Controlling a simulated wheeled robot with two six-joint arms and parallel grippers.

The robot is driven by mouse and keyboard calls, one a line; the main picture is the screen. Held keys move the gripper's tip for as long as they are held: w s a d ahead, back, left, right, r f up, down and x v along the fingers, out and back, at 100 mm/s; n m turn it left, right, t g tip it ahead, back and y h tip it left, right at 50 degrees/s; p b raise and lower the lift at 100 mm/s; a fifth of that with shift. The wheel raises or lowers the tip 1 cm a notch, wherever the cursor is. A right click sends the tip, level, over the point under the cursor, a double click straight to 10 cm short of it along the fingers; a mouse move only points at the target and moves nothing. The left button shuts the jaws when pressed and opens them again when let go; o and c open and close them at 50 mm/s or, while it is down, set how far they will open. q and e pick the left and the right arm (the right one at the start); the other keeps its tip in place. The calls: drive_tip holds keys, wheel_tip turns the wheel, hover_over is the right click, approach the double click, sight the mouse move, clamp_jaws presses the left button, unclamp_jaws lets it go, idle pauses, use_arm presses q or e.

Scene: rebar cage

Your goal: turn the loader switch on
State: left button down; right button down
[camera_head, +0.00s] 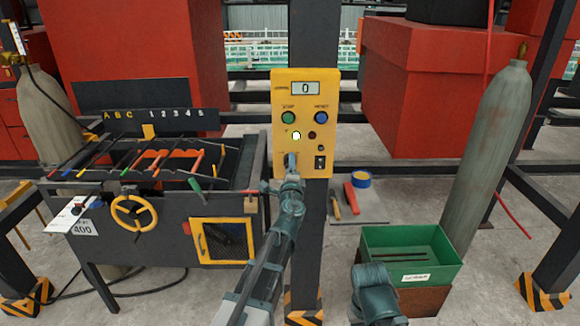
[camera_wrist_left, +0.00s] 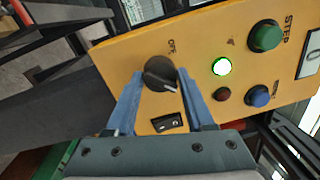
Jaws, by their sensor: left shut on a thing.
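The yellow control panel (camera_head: 283,100) is fixed to a dark post. In the left wrist view, a black rotary knob (camera_wrist_left: 158,70) sits on the panel (camera_wrist_left: 120,62), with small lettering beside it and a white pointer mark toward the lower right of the picture. My left gripper (camera_head: 290,157) is at the panel's lower left. Its blue fingers (camera_wrist_left: 160,82) are shut on the knob, one on each side. A round lamp (camera_wrist_left: 221,66) glows green. My right gripper's fingers do not show.
A green push button (camera_wrist_left: 265,36), a blue one (camera_wrist_left: 258,96) and a small dark red round part (camera_wrist_left: 222,94) are near the knob. The display (camera_head: 305,88) reads 0. A black bench (camera_head: 170,223) with a yellow handwheel (camera_head: 134,212) stands left; a green bin (camera_head: 410,255) stands right.

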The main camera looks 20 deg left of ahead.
use_arm(q)
drive_tip(key=shift+s, duration=0.1)
idle(0.3)
drive_tip(key=shift+c, duration=1.4)
unclamp_jaws()
